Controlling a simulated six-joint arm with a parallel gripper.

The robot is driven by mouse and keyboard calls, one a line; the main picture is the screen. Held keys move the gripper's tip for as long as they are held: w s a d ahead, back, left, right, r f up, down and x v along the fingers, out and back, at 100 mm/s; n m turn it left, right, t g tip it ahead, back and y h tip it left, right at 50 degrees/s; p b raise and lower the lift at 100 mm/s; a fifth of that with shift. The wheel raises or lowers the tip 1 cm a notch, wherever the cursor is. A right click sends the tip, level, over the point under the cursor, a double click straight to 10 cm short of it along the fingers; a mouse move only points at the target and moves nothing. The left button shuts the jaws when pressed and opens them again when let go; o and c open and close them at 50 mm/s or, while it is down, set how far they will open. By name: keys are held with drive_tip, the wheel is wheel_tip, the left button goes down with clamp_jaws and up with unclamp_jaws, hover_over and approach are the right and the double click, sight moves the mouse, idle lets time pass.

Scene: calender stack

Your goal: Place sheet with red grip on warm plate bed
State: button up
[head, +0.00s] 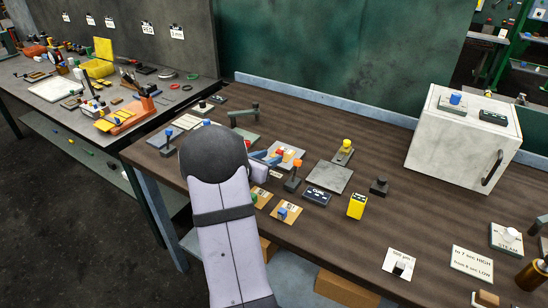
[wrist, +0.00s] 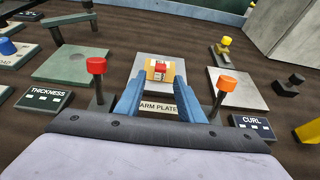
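The sheet is a small yellow-orange piece with a red grip (wrist: 160,67) on top. It lies on the pale warm plate bed (wrist: 146,62), seen just beyond my fingertips in the wrist view. A label reading "ARM PLATE", its first letter hidden, lies in front of it. My gripper (wrist: 160,86) has two blue fingers spread apart, with nothing between them. In the head view the red grip (head: 279,152) shows on the plate (head: 301,159), just right of my gripper (head: 268,158). My arm hides part of this area.
A red-knobbed post (wrist: 96,66) and an orange-knobbed post (wrist: 227,84) flank my fingers. A green plate (wrist: 72,65) by the THICKNESS label is left; a grey plate (wrist: 240,90) by the CURL label is right. A white box (head: 461,135) stands farther right.

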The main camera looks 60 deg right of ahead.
drive_tip(key=v, duration=0.7)
drive_tip(key=shift+b, duration=0.3)
drive_tip(key=shift+a, duration=0.25)
drive_tip(key=shift+a, duration=0.25)
drive_tip(key=s+a+f+m+y+p, duration=0.1)
drive_tip(key=a+m+y, duration=0.3)
drive_tip(key=a, duration=1)
drive_tip(key=s+a+m+y+p, duration=0.3)
drive_tip(key=a+m, duration=0.5)
drive_tip(key=a, duration=0.6)
drive_tip(key=s+a+f+m+y+p, duration=0.1)
drive_tip(key=s+a+m+y+p, duration=0.2)
drive_tip(key=a, duration=1.1)
drive_tip(key=m+y, duration=0.3)
drive_tip(key=shift+a+f+p, duration=0.25)
drive_tip(key=shift+f+p, duration=0.05)
drive_tip(key=shift+f, duration=0.05)
